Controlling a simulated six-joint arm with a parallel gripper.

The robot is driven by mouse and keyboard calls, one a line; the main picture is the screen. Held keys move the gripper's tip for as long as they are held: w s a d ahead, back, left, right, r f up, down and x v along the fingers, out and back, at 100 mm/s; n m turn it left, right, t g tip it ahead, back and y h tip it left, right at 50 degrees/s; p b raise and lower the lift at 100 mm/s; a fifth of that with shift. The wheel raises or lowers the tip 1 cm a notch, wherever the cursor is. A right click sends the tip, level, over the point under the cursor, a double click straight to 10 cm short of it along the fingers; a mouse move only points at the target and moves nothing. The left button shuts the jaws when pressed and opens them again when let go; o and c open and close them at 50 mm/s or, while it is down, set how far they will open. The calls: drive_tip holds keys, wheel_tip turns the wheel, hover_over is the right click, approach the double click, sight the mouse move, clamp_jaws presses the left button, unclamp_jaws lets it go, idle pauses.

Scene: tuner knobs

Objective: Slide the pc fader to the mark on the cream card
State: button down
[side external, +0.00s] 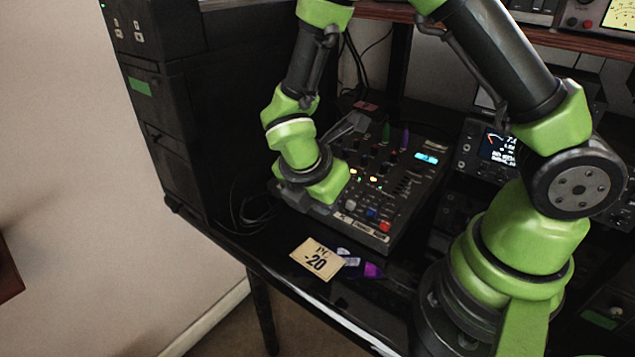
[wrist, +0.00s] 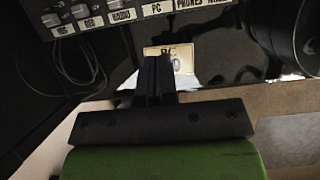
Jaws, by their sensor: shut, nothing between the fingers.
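The cream card (side external: 317,260) reads "PC -20" and lies on the black desk in front of the mixer (side external: 415,205). In the wrist view the card (wrist: 185,52) is partly covered by my fingers. The PC label (wrist: 157,8) shows on the mixer's front edge at the top of that view. My gripper (wrist: 155,60) is shut and empty, its fingers pointing toward the card and label in the picture. In the side view my wrist is over the mixer's left front part; the fingertips are hard to make out. I cannot make out the PC fader in either view.
A purple object (side external: 372,270) and small pale pieces lie right of the card. A black drawer cabinet (side external: 165,120) stands left of the mixer. Loose black cables (side external: 250,205) lie between them. A unit with a lit screen (side external: 497,148) stands to the right.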

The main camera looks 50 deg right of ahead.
sight(350, 203)
drive_tip(key=a+h, duration=0.5)
drive_tip(key=a, duration=0.1)
drive_tip(key=x, duration=0.9)
drive_tip(key=shift+s+d, duration=0.15)
drive_tip(key=shift+d, duration=0.25)
drive_tip(key=shift+d+r, duration=0.25)
drive_tip(key=shift+d, duration=1.55)
drive_tip(key=shift+d+r, duration=0.15)
drive_tip(key=shift+d, duration=0.65)
